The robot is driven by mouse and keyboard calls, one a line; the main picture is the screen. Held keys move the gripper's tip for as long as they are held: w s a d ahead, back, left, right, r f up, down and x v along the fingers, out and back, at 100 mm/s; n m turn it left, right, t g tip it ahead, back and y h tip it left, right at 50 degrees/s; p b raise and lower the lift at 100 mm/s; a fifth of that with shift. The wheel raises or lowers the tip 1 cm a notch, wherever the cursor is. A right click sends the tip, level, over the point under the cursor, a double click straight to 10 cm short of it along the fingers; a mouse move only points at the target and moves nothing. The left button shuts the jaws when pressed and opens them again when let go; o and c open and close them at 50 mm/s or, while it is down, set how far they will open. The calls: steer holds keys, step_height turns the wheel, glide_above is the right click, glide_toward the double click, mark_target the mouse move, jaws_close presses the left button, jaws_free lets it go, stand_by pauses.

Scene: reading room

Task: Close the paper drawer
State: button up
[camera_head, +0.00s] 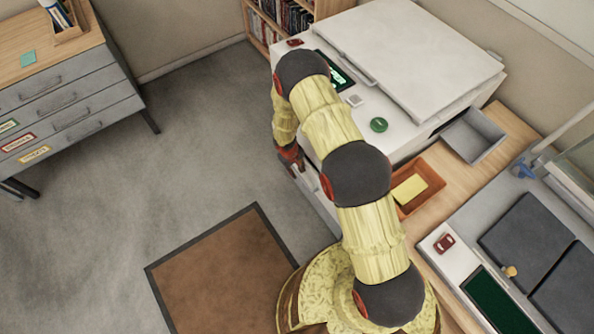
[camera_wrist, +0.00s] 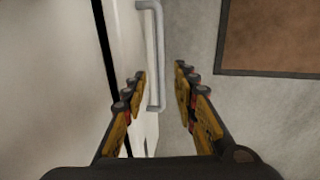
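The white copier (camera_head: 405,60) stands at the upper right in the head view. The pale front of its paper drawer (camera_wrist: 126,45) shows in the wrist view, with a dark gap along its left side. A pale part of the drawer (camera_head: 318,200) also shows beside my arm in the head view. A grey bar handle (camera_wrist: 158,55) is fixed to the drawer front. My gripper (camera_wrist: 160,88) is open, with its fingers on either side of the handle's lower part; I cannot tell whether they touch it. My gripper (camera_head: 291,158) is partly hidden by my arm in the head view.
A wooden counter (camera_head: 510,125) at the right holds an orange tray (camera_head: 432,180), a grey bin (camera_head: 472,135) and a scanner (camera_head: 530,245). A brown mat (camera_head: 220,275) lies on the clear grey floor. A drawer cabinet (camera_head: 65,95) stands at the left.

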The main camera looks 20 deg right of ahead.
mark_target(300, 177)
steer(key=f, duration=0.2)
steer(key=d+f+b, duration=0.1)
steer(key=f, duration=0.1)
steer(key=f+b, duration=0.1)
steer(key=f, duration=0.2)
steer(key=shift+w+d, duration=0.15)
steer(key=shift+c, duration=0.5)
jaws_close()
